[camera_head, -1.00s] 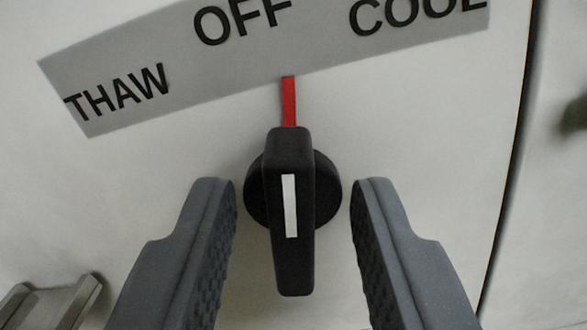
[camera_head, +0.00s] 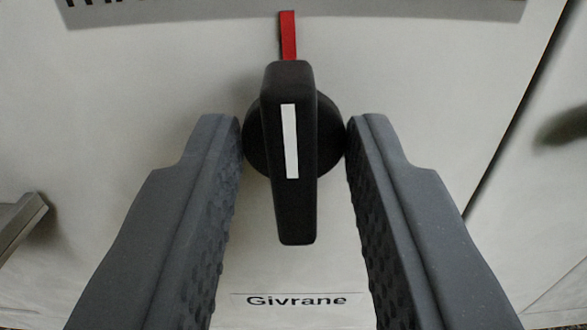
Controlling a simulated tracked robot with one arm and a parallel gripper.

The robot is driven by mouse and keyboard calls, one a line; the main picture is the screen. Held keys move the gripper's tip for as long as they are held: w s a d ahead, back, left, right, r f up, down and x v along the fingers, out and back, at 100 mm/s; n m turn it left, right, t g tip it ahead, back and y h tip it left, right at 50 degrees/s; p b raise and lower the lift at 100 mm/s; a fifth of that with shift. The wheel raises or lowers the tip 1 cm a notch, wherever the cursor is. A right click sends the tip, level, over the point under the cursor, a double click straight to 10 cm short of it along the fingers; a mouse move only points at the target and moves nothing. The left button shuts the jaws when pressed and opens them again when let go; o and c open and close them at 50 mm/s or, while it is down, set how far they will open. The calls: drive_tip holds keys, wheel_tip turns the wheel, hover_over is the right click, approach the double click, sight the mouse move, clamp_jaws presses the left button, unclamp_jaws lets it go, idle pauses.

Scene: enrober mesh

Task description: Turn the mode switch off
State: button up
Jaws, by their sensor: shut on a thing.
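The mode switch (camera_head: 296,215) is a black knob with a white stripe on its long grip and a round base behind. A red mark (camera_head: 288,36) runs up from its top to the grey label strip (camera_head: 400,8), meeting it near the middle, about square to its edge. Knob, stripe and red mark stand in line, near upright. My gripper (camera_head: 296,140) has one finger on each side, shut on the knob, with both fingertips against the round base. Only the lower ends of letters show at the strip's left; its words are cut off.
The pale panel carries a small "Givrane" label (camera_head: 296,300) below the knob. A metal handle-like part (camera_head: 18,222) juts out at the left edge. A dark panel edge runs down at the right. The panel around the knob is otherwise clear.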

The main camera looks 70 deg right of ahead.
drive_tip(key=shift+a, duration=0.1)
drive_tip(key=o, duration=0.6)
drive_tip(key=p+v, duration=0.3)
drive_tip(key=v, duration=1)
drive_tip(key=shift+s+a+p, duration=0.1)
drive_tip(key=shift+a+p, duration=0.25)
